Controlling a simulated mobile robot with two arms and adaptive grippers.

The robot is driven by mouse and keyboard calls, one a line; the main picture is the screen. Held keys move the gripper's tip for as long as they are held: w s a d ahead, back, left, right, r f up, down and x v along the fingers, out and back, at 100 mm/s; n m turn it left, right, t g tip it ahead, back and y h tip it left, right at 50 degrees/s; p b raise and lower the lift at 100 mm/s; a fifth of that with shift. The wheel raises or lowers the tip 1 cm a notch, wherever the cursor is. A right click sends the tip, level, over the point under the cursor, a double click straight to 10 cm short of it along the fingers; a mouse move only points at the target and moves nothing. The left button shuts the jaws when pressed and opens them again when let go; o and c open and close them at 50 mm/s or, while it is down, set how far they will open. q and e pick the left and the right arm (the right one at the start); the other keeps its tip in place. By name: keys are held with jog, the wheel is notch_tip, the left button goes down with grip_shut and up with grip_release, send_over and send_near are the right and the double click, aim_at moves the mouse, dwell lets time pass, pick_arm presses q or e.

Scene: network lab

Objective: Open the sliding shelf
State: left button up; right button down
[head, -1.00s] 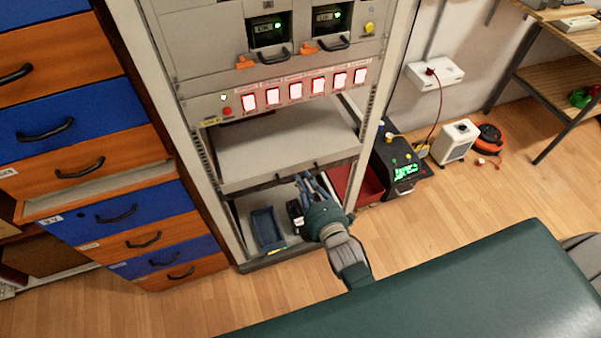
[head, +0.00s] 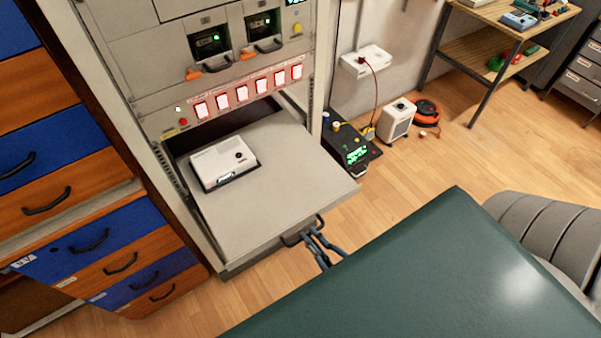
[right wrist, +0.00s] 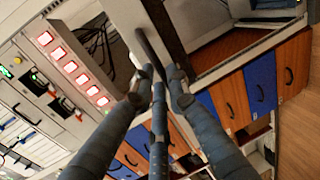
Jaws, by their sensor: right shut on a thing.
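The grey sliding shelf (head: 283,187) sticks well out of the rack, toward me, in the head view. A white box-shaped device (head: 224,161) lies on it. A dark handle (head: 300,233) is on the shelf's front edge. My right gripper (head: 315,240) is shut on this handle; my own green body hides part of that arm. In the right wrist view, the blue fingers of the right gripper (right wrist: 158,78) close around the dark handle (right wrist: 150,50). My left gripper is in neither view.
A drawer cabinet with blue and orange fronts (head: 48,198) stands close to the left of the rack. A black unit with a green display (head: 345,147) and a white heater-like box (head: 398,119) stand on the floor at right. The wooden floor (head: 480,160) is open there.

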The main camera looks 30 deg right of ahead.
jog(key=v, duration=0.2)
jog(key=shift+s+f, duration=0.25)
jog(key=shift+s, duration=0.2)
jog(key=c, duration=1.7)
grip_release()
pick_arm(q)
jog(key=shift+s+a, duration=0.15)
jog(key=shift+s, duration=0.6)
pick_arm(e)
jog(key=v, duration=1.2)
